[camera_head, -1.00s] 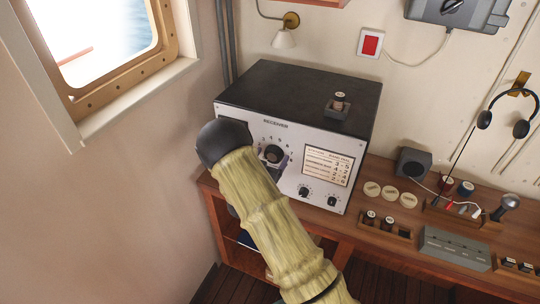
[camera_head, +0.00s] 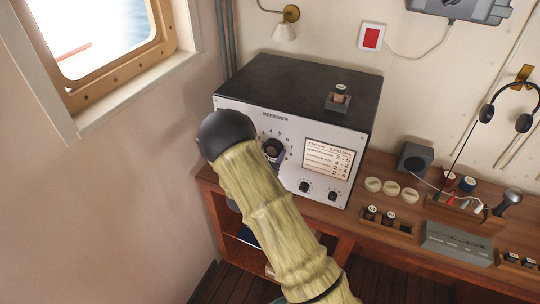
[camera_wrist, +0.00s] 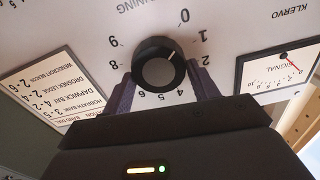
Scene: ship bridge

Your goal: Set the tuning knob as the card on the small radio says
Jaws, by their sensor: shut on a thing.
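The black tuning knob (camera_wrist: 153,70) is on the pale front of the receiver (camera_head: 240,106). Its white line points up-right in the wrist view, between 0 and 1 and nearer 1. My gripper (camera_wrist: 163,88) is shut on the knob, one dark finger at each side. In the head view my arm hides much of the gripper; the knob (camera_head: 272,147) shows past it. A card (camera_head: 329,161) on the receiver lists stations with number pairs; the wrist view shows it upside down (camera_wrist: 38,95). I cannot tell which listed station applies, nor identify a separate small radio.
A signal meter (camera_wrist: 283,75) is beside the tuning dial. Right of the receiver, the wooden desk holds pale discs (camera_head: 391,188), a dark box (camera_head: 415,160) and a grey unit (camera_head: 456,243). A wall with a window stands left.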

